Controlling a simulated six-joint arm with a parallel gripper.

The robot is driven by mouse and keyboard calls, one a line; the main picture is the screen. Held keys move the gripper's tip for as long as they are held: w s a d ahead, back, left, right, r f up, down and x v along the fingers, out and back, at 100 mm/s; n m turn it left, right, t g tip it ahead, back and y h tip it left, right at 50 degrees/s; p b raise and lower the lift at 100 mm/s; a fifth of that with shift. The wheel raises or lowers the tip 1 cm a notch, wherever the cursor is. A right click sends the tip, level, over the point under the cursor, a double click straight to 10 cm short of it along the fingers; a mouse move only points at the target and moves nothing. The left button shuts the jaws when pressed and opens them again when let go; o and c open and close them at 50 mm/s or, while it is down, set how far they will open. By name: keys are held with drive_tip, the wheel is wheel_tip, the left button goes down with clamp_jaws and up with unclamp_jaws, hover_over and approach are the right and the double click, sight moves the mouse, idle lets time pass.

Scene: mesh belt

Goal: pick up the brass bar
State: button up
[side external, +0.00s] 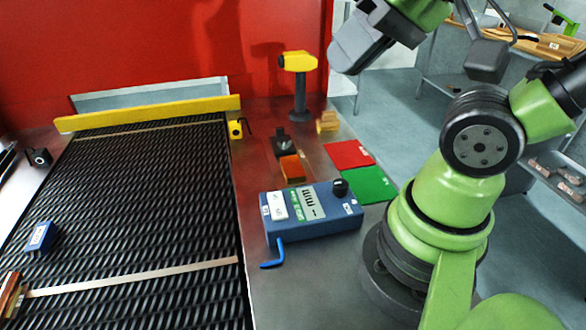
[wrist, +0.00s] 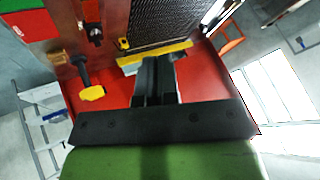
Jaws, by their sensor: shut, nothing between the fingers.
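A brass-coloured bar (side external: 11,294) with a reddish-brown side lies on the black mesh belt (side external: 150,190), cut off by the left edge of the side view. A small brass-coloured block (side external: 327,122) sits on the table behind the red pad; I cannot tell for sure which is the brass bar. That block also seems to show in the wrist view (wrist: 58,57). My gripper (side external: 345,60) is high above the table at the back, far from the belt bar. In the wrist view its fingers (wrist: 158,75) are together and empty.
A yellow barrier (side external: 150,113) crosses the belt's far end. A yellow-headed post (side external: 299,85) stands near my gripper. A blue meter (side external: 310,211), an orange block (side external: 292,168), and red (side external: 349,154) and green (side external: 368,185) pads crowd the table. A blue block (side external: 42,238) lies on the belt.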

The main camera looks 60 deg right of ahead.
drive_tip(key=o, duration=1.3)
drive_tip(key=n+g+h, duration=0.2)
drive_tip(key=n+g, duration=0.5)
drive_tip(key=n, duration=2.4)
hover_over(292, 166)
wheel_tip(292, 166, down, 25)
drive_tip(key=shift+w+r, duration=0.1)
drive_tip(key=shift+f, duration=2.85)
